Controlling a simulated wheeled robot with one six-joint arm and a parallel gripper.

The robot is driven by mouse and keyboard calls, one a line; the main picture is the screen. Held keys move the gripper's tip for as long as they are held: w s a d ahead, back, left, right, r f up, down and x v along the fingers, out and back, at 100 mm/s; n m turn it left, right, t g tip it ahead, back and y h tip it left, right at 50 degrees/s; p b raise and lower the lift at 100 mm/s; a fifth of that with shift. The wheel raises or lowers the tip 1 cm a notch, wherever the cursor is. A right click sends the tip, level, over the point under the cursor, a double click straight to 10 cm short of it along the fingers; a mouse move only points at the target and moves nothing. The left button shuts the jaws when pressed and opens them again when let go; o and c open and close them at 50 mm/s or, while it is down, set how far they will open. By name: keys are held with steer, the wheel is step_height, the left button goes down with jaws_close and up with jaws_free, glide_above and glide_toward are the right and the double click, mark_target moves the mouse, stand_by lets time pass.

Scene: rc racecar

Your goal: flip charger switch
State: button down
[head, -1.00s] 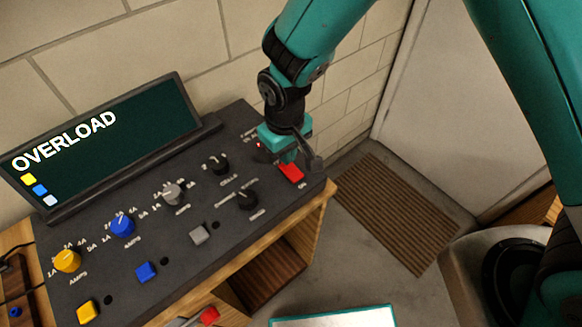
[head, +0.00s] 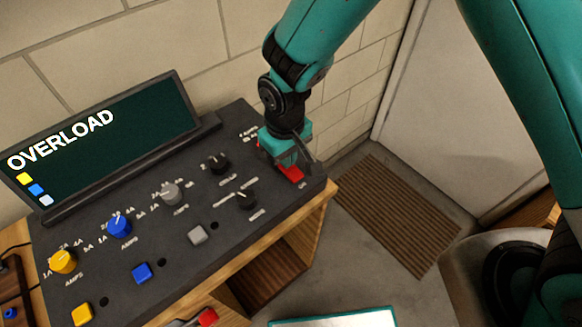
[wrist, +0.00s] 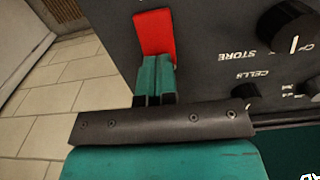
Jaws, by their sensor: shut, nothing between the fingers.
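The red charger switch (head: 291,174) sits at the right end of the dark charger panel (head: 190,262). In the wrist view the red switch (wrist: 155,33) shows straight ahead of the fingertips. My gripper (head: 284,163) is shut and empty, with its fingers at the back end of the switch in the head view. In the wrist view my gripper's teal fingers (wrist: 156,75) lie together and overlap the lower end of the switch. I cannot tell whether they press on it. The screen (head: 105,140) reads OVERLOAD, with yellow, blue and pale squares below.
Black knobs (head: 217,161), a grey knob (head: 170,193), a blue knob (head: 119,226) and a yellow knob (head: 63,261) stand on the panel left of the switch. A brick wall (head: 190,45) rises behind. A floor mat (head: 390,215) lies to the right.

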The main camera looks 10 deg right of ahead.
steer(key=shift+f, duration=0.4)
steer(key=shift+r, duration=0.2)
steer(key=shift+r+p, duration=2.55)
steer(key=shift+r, duration=0.85)
step_height(320, 180, up, 6)
steer(key=y+b, duration=0.1)
steer(key=b, duration=0.1)
glide_above(298, 168)
steer(key=s+d+r+y+b, duration=0.1)
steer(key=s+d+r+b, duration=0.1)
steer(key=s+d+r, duration=0.3)
steer(key=s+d+r+y+b, duration=0.2)
steer(key=s+d+r, duration=0.2)
steer(key=s, duration=0.6)
steer(key=v, duration=0.2)
steer(key=shift+s+r, duration=0.15)
steer(key=shift+r, duration=0.2)
